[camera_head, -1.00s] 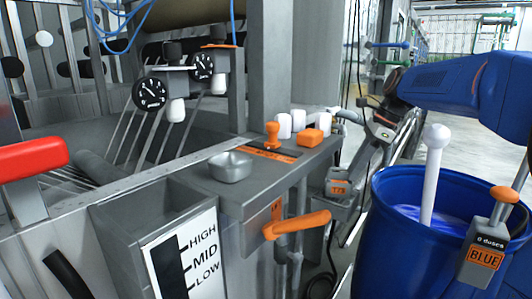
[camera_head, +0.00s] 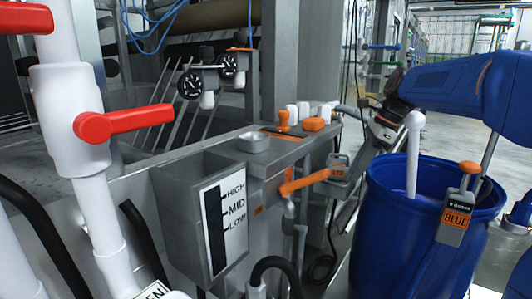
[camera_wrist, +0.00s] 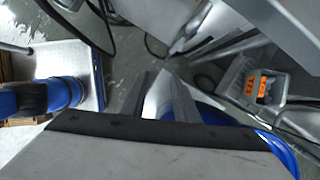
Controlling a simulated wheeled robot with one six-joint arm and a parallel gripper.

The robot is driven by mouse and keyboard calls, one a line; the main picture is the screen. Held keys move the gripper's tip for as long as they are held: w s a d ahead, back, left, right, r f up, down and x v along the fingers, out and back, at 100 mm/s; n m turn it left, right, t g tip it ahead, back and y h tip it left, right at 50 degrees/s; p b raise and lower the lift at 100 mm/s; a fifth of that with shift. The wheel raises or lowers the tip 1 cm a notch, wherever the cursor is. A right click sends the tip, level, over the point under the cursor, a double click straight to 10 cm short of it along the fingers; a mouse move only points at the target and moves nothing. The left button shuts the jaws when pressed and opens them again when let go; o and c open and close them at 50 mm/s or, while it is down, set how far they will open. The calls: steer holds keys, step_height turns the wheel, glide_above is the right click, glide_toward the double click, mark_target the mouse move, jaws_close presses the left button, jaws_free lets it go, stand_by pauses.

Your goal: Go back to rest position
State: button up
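My gripper (camera_wrist: 160,88) shows in the wrist view as two grey fingers with a gap between them, and I see nothing held there. In the head view my blue arm reaches in from the right, with its dark wrist above the gap between the grey console (camera_head: 225,165) and the blue drum (camera_head: 400,235). The fingertips are hard to make out in that view. A white rod (camera_head: 413,150) stands in the drum.
White pipes with a red-handled valve (camera_head: 120,122) stand close at left. Two dials (camera_head: 190,85) are behind. Open floor lies beyond the drum.

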steer(key=s+d+f+n+t+h, duration=0.1)
steer(key=s+f+n, duration=0.4)
steer(key=s, duration=0.5)
steer(key=s+f+n+t+h, duration=0.1)
steer(key=s+f+n, duration=0.5)
steer(key=s, duration=0.5)
steer(key=s+d+f+n+t+h, duration=0.1)
steer(key=s+f+n+h, duration=0.1)
steer(key=s+f+n, duration=0.4)
steer(key=shift+s+d+f+n+t, duration=0.15)
steer(key=shift+s+d+n+t, duration=0.15)
steer(key=shift+s+n, duration=1.75)
steer(key=shift+s+m, duration=0.3)
steer(key=shift+m, duration=0.05)
